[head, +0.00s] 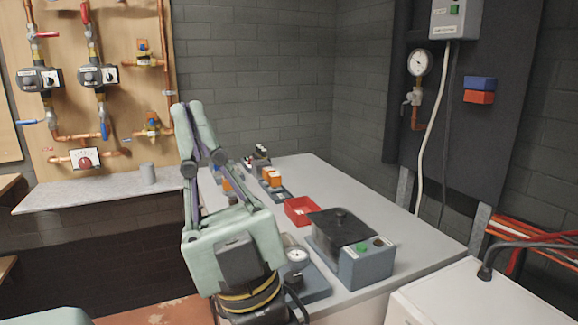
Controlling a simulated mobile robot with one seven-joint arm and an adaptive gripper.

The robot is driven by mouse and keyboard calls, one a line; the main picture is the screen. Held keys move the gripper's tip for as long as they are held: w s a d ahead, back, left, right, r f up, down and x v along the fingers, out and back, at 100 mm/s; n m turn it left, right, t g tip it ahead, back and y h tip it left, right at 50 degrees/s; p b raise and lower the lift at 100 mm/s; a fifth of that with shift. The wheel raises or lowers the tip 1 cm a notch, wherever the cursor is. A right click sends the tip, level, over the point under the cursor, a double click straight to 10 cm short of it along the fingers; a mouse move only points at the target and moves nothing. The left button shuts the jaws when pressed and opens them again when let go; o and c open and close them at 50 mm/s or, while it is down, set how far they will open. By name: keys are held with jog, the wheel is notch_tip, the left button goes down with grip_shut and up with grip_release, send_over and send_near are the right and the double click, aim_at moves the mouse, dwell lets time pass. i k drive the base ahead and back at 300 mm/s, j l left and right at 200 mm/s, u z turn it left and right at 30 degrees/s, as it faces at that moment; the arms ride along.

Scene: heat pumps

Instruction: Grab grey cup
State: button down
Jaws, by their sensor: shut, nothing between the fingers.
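Copper pipes, valves and pumps (92,75) project from the board above the ledge. A grey worktable (390,225) on the right holds a red tray (301,211), a dark-lidded device (345,245), a gauge device (297,257) and orange blocks (273,180). The ledge left of the cup is clear.

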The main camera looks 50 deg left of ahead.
aim_at(147, 169)
jog(key=u, duration=2.25)
jog(key=i+j+z, duration=0.25)
jog(key=i+j, duration=0.4)
jog(key=i, duration=0.4)
jog(key=i+j+z, duration=0.25)
jog(key=i+j, duration=0.6)
jog(key=i, duration=0.1)
